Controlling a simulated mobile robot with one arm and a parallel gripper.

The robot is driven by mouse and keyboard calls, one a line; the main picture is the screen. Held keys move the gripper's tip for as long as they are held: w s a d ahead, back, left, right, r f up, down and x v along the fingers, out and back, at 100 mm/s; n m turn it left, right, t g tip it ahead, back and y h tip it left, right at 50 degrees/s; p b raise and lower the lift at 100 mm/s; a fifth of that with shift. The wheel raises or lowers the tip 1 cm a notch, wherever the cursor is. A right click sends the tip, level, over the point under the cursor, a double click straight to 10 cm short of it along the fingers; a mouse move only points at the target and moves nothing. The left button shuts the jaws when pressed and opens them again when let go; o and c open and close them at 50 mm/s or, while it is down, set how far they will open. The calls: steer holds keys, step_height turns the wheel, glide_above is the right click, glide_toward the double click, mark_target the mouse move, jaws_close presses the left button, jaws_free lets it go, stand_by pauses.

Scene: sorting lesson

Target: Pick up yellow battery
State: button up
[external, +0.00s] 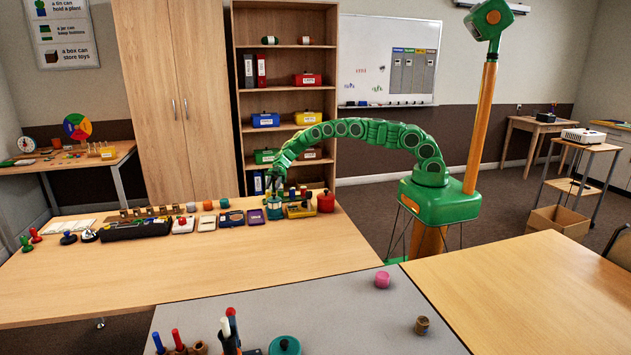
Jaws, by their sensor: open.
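My green arm arches over the far side of the wooden table. My gripper (277,187) points down just above a teal jar (274,210); it is open, with fingers small and dark. Beside the jar, to the right, a small yellow-and-dark tray (299,211) holds little items too small to tell apart. I cannot pick out a yellow battery for certain in this view; it may be hidden or too small. Whether the gripper touches anything is unclear.
A red jar (326,202) stands right of the tray. A dark pouch (136,228) and several small items line the table's far side. The wooden table's (130,280) front is clear. A grey table (330,310) nearer the camera bears a pink object (382,279).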

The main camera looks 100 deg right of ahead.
mark_target(270, 194)
steer(key=shift+f+x, duration=0.2)
steer(key=shift+x, duration=2.85)
steer(key=shift+s+d, duration=0.1)
jaws_close()
